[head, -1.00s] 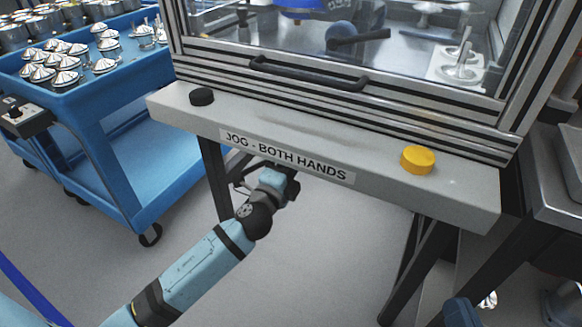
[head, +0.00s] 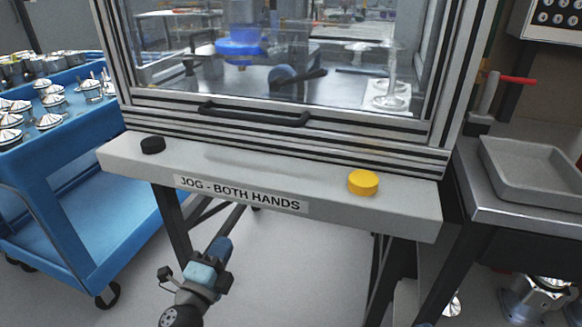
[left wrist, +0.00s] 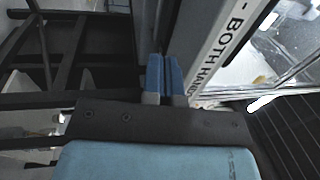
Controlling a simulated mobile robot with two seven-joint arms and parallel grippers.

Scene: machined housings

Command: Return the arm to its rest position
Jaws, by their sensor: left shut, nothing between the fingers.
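My left gripper (head: 219,247) is low in front of the machine, below the grey ledge (head: 400,212) with the label "JOG - BOTH HANDS" (head: 240,194). Its blue fingers are shut and hold nothing. In the left wrist view the closed fingers (left wrist: 163,75) point toward the ledge's underside and frame, with the label at their right. The gripper appears apart from the ledge. My right gripper is in neither view.
A black button (head: 153,145) and a yellow button (head: 363,182) sit on the ledge. A blue cart (head: 85,215) with metal parts stands at left. A steel table (head: 500,205) with a grey tray (head: 535,200) stands at right. Dark legs stand beneath the ledge.

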